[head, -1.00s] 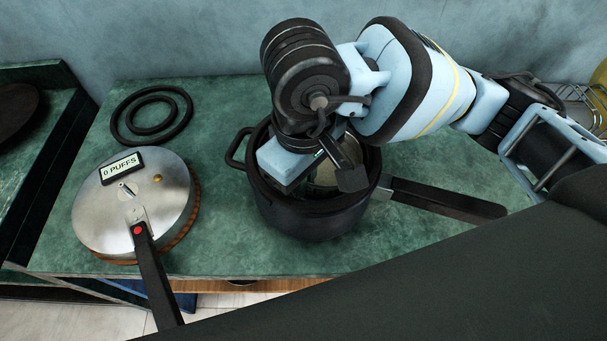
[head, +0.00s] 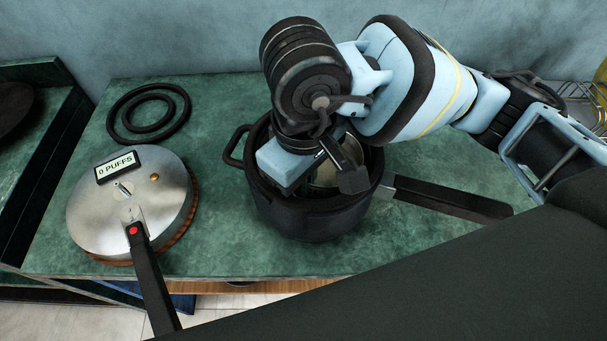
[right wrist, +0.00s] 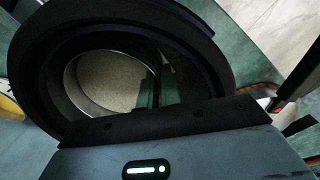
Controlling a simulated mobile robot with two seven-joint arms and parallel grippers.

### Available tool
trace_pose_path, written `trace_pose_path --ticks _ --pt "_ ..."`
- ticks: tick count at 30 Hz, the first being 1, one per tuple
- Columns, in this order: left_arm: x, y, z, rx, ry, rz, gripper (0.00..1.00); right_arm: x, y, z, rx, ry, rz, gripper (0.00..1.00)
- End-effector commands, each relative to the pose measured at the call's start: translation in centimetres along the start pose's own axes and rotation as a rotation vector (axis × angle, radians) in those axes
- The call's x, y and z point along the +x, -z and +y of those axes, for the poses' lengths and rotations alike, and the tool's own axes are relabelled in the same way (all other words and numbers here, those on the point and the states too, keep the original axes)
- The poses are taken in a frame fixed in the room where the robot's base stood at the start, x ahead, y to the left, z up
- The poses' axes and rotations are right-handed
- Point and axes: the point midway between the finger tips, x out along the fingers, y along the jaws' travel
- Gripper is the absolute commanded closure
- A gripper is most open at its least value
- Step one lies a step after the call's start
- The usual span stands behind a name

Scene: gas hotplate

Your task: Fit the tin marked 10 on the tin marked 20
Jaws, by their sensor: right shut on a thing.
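A tin (head: 322,177) with a pale, beige inside or top and a thin metal rim sits low in the black pot. It also shows in the right wrist view (right wrist: 108,82). No number can be read on it, and I cannot tell whether it is the 10 or the 20. A second tin cannot be made out. My right gripper (head: 338,180) reaches down into the pot and is shut on the tin's wall; its body hides much of the pot's inside. My left gripper is not in view.
The black pot (head: 310,222) stands on the green worktop, its long handle (head: 450,200) pointing right. A steel lid (head: 100,215) marked "0 PUFFS" lies at left on a brown round base. Black rings (head: 150,113) lie behind it. Wire rack (head: 585,100) at far right.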

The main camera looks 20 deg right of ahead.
Motion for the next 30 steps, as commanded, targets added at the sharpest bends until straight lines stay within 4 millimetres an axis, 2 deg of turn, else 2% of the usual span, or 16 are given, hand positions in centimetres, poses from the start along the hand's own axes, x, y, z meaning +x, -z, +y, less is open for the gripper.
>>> trace_pose_path --ticks 9,12,16,28,30 --pt "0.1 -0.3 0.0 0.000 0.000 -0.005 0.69 0.0 0.0 0.0 0.000 0.000 0.002 1.00" --pt "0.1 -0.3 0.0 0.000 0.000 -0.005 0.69 0.0 0.0 0.0 0.000 0.000 0.002 0.84" --pt "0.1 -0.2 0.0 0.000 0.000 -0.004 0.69 0.0 0.0 0.0 0.000 0.000 0.001 0.69" --pt "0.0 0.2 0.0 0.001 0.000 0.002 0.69 0.1 0.0 0.0 0.000 0.000 0.000 0.69" --pt "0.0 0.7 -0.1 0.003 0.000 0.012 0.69 -1.0 0.1 0.0 0.000 -0.001 0.004 0.69"
